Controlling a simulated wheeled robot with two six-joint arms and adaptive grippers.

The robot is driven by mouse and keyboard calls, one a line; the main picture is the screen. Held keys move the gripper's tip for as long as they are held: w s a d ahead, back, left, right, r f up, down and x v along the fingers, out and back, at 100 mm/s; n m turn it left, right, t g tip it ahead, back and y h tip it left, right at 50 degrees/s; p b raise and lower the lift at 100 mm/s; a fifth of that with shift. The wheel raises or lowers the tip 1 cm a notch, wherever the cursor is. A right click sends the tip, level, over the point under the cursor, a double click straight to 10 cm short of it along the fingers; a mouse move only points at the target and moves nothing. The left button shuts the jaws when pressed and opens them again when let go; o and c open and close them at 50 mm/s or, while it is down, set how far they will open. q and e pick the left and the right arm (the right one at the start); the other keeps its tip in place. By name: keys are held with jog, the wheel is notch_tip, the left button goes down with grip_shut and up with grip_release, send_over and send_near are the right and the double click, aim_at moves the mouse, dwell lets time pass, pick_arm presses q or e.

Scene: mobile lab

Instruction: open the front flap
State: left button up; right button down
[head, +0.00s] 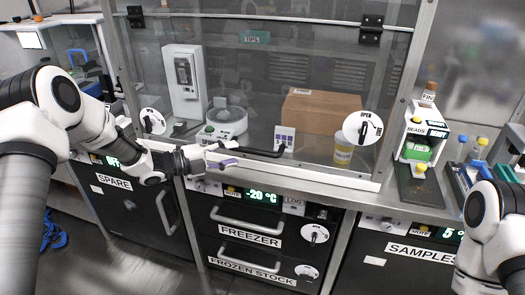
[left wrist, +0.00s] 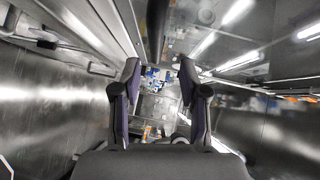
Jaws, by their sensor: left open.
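The front flap (head: 265,90) is a clear pane with hinges along its top edge, and it hangs down over the hood. A black bar handle (head: 262,152) runs along its lower edge; a dark bar (left wrist: 157,28) at the top of the left wrist view appears to be this handle. My left gripper (head: 226,155) is open at the left end of the handle. In the left wrist view its fingers (left wrist: 155,82) are apart with nothing clearly held between them. Whether they touch the handle cannot be told. My right gripper is not visible; only part of my right arm shows.
Round latch dials sit at the left (head: 152,121) and right (head: 362,128) of the pane; the right one points near OPEN. Behind the pane are a cardboard box (head: 312,112) and a centrifuge (head: 226,120). A freezer (head: 250,235) stands below. A bead stand (head: 422,135) is at right.

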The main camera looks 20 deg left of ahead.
aim_at(248, 152)
pick_arm(q)
jog(key=x, duration=0.7)
jog(key=shift+w+a+f, duration=0.1)
jog(key=shift+a+f, duration=0.05)
jog(key=shift+f, duration=0.25)
jog(key=shift+w, duration=0.1)
jog(key=c, duration=0.8)
grip_shut()
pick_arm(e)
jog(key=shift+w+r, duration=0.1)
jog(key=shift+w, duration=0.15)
pick_arm(q)
jog(key=shift+r+p, duration=0.1)
jog(key=shift+p, duration=0.2)
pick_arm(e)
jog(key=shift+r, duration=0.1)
